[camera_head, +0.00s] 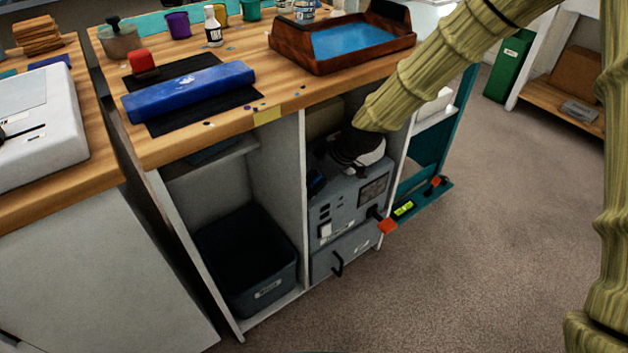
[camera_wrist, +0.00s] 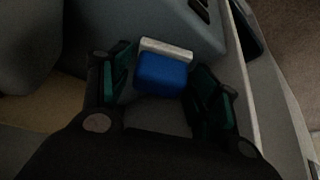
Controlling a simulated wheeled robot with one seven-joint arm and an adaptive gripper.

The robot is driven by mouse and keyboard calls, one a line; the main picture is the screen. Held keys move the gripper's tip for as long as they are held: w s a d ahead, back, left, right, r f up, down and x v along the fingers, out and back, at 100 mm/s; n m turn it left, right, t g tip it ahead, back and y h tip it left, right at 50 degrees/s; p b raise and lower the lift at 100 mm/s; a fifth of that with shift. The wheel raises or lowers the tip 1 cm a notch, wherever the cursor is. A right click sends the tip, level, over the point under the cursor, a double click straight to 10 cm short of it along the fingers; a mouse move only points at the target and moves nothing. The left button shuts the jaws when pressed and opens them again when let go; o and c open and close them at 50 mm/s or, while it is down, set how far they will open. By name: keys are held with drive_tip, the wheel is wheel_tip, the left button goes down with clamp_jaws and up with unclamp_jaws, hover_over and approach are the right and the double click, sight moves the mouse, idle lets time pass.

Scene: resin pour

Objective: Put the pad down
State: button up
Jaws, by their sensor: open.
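The pad looks to be the blue block with a white strip along one edge (camera_wrist: 163,72) in the wrist view. It lies between the two dark green fingers of my gripper (camera_wrist: 167,64), with gaps visible on both sides. My gripper is open and does not grip it. In the head view my dark wrist is inside the middle cabinet bay, above a grey machine (camera_head: 345,205). A small blue patch shows beside the wrist there, too small to identify surely. What the pad rests on is dark and hard to tell.
White cabinet panels (camera_head: 301,190) stand close beside my wrist. A dark bin (camera_head: 250,258) fills the left bay. An orange-red knob (camera_head: 387,227) sticks out from the machine. The worktop above holds a blue roll (camera_head: 190,91) and a wooden tray (camera_head: 290,59). The carpet at right is clear.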

drive_tip(key=p+v, duration=0.3)
drive_tip(key=v, duration=0.8)
drive_tip(key=s+d+f+m+h, duration=0.1)
drive_tip(key=s+d+f+m, duration=0.1)
drive_tip(key=s+f, duration=0.45)
drive_tip(key=s+d+f+m+g, duration=0.1)
drive_tip(key=s+d+f+m, duration=0.15)
drive_tip(key=f, duration=0.65)
drive_tip(key=s+d+f+m+h, duration=0.1)
drive_tip(key=s+d+f+m, duration=0.1)
drive_tip(key=s+f, duration=0.45)
drive_tip(key=s+d+f+m+h, duration=0.1)
drive_tip(key=s+d+f, duration=0.2)
drive_tip(key=s, duration=0.4)
drive_tip(key=s+d+f+m+g+h, duration=0.1)
drive_tip(key=s+d+f+m, duration=0.1)
drive_tip(key=s+d+f, duration=0.2)
drive_tip(key=s+d+f+m+g+h, duration=0.1)
drive_tip(key=s+d+f, duration=0.3)
drive_tip(key=s, duration=0.5)
wheel_tip(320, 180, down, 2)
drive_tip(key=shift+s+f+m, duration=0.15)
drive_tip(key=shift+s+m, duration=0.2)
drive_tip(key=shift+m, duration=0.4)
wheel_tip(320, 180, up, 28)
drive_tip(key=p, duration=2.7)
drive_tip(key=shift+f, duration=0.2)
